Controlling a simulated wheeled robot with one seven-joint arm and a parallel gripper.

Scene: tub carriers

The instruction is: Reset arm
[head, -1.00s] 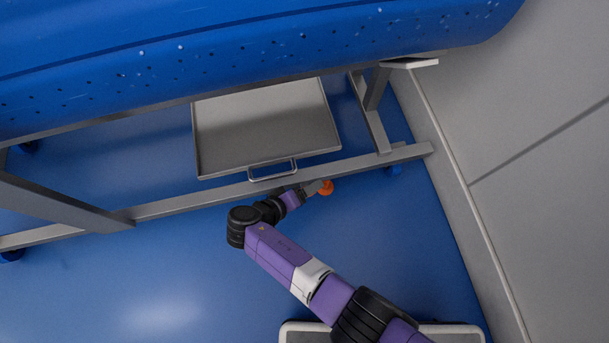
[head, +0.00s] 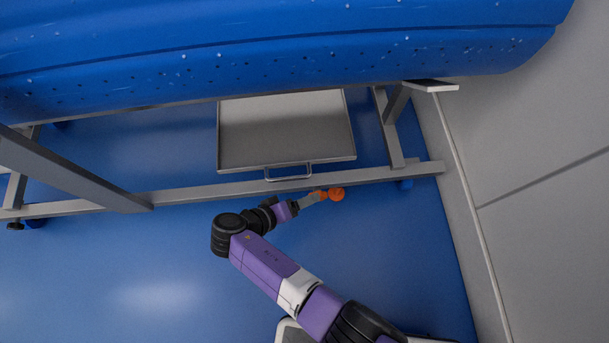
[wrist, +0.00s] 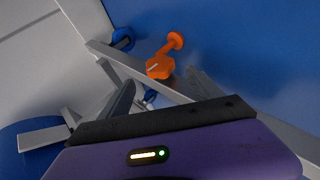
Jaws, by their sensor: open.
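My gripper (head: 311,198) is at the end of my purple arm, low beside the front rail of the metal frame in the head view. Its jaws are open, with nothing seen held between them. In the wrist view the two dark fingers of my gripper (wrist: 160,88) stand apart. An orange knob-like part (head: 337,194) is just beyond the fingertips. In the wrist view it shows a lobed knob (wrist: 159,68) and a round end joined by a short stem. I cannot tell whether a finger touches it.
A large blue tub (head: 280,60) rests above the metal frame (head: 200,192). A grey tray (head: 285,130) with a front handle sits under it. A pale wall (head: 530,150) closes the right side. Blue floor (head: 110,270) lies clear at the front left.

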